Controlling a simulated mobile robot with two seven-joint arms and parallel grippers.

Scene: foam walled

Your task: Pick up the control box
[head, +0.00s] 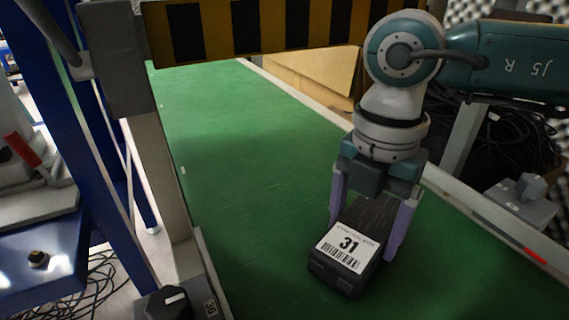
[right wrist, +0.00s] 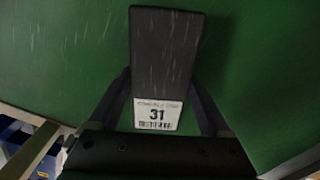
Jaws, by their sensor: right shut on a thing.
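The control box (head: 335,270) is a dark box with a white label reading 31 and a barcode. It is at the lower right of the head view, over the green conveyor belt. My right gripper (head: 368,240) comes down from above, with one purple finger on each side of the box, and is shut on it. In the right wrist view the box (right wrist: 165,55) lies between the two dark fingers (right wrist: 165,108), its label toward the palm. I cannot tell whether the box touches the belt. My left gripper is not in view.
The green belt (head: 235,150) is clear around the box. A yellow and black striped beam (head: 290,25) crosses above its far end. A grey post (head: 160,180) and a knob (head: 172,303) stand at its left edge. Black cables (head: 505,150) lie beyond its right rail.

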